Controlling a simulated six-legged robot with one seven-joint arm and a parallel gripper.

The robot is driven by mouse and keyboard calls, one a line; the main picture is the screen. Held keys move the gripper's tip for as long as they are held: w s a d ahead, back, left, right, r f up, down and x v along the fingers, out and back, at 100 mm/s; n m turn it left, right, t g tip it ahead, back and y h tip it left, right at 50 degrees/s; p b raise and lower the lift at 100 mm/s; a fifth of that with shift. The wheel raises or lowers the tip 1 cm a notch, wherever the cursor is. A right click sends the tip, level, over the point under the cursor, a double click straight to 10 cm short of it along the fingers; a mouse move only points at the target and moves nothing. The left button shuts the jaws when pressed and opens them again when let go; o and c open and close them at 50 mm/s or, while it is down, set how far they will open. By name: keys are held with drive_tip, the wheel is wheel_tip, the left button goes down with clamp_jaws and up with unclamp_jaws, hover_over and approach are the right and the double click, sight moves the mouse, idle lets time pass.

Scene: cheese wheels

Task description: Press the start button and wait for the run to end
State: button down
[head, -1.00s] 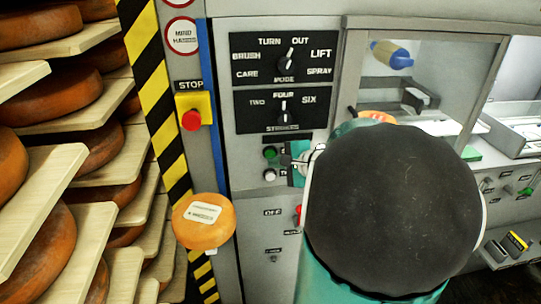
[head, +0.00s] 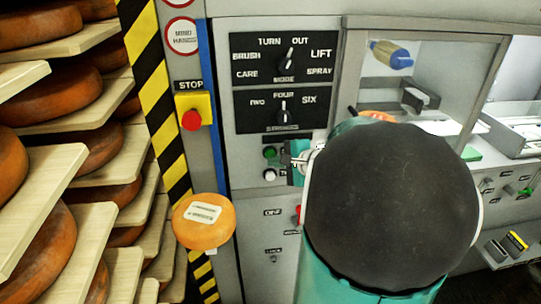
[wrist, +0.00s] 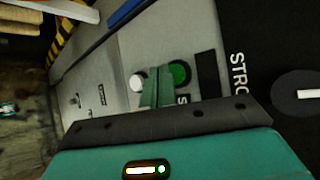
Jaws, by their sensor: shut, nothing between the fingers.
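A green button (head: 270,152) sits on the grey machine panel, with a white button (head: 270,175) below it. In the wrist view the green button (wrist: 179,72) and the white button (wrist: 137,82) stand side by side. My gripper (head: 289,160) is shut and empty, just right of the buttons in the head view. In the wrist view its fingertips (wrist: 158,76) lie between the two buttons, close to the green one; contact cannot be told. The button labels are mostly hidden; a letter S shows near the green one.
A mode dial (head: 285,62) points toward OUT, and a strokes dial (head: 283,112) points at FOUR. A red stop button (head: 191,120) is on the left post. A cheese wheel (head: 204,221) stands out below it. Cheese shelves (head: 105,152) fill the left; a glazed chamber (head: 425,75) is at right.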

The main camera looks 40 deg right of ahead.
drive_tip(key=shift+w+d, duration=0.15)
drive_tip(key=shift+w, duration=0.1)
